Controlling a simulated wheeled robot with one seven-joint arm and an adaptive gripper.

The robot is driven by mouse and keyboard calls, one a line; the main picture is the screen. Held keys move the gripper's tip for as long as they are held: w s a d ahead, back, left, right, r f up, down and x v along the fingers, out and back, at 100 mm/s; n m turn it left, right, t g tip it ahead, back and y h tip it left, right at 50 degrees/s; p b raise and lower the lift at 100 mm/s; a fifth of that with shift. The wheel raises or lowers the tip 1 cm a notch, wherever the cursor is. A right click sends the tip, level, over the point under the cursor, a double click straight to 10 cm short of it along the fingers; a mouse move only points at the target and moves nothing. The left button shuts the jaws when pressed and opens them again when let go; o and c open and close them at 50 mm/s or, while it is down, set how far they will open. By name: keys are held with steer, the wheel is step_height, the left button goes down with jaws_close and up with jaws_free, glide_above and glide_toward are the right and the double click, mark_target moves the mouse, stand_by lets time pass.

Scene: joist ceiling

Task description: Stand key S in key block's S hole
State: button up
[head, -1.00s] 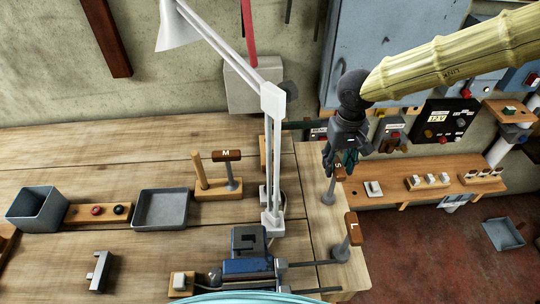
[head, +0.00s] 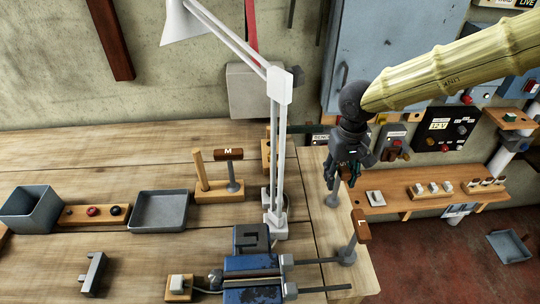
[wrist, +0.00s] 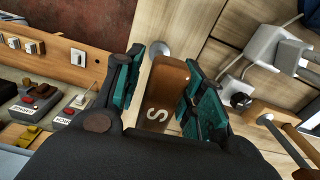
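Key S has a brown wooden crossbar handle (wrist: 168,88) marked with a white S and a grey metal stem (head: 333,196). It stands at the bench's right end in the head view, its handle largely hidden by my gripper. My gripper (head: 347,172) is over it, pointing down. In the wrist view the teal-padded fingers (wrist: 166,92) are open on either side of the handle, with a gap at the left finger. A wooden block (head: 215,194) carries an upright peg and key M (head: 228,154). I cannot make out an S hole.
Key L (head: 359,226) stands nearer, at the bench's right end. A white lamp arm (head: 277,150) rises between my gripper and the wooden block. A blue vice (head: 250,268) is in front. A grey tray (head: 158,211) lies left of the block.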

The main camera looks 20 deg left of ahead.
steer(key=shift+w+f, duration=0.2)
steer(key=shift+w, duration=0.05)
steer(key=c, duration=0.6)
jaws_close()
steer(key=shift+s+r, duration=0.15)
steer(key=shift+s, duration=0.05)
steer(key=shift+w+r, duration=0.15)
steer(key=shift+r+p, duration=0.6)
steer(key=shift+p, duration=0.45)
steer(key=shift+r+p, duration=0.25)
steer(key=shift+p, duration=0.05)
steer(key=shift+r+p, duration=0.35)
steer(key=shift+p, duration=0.15)
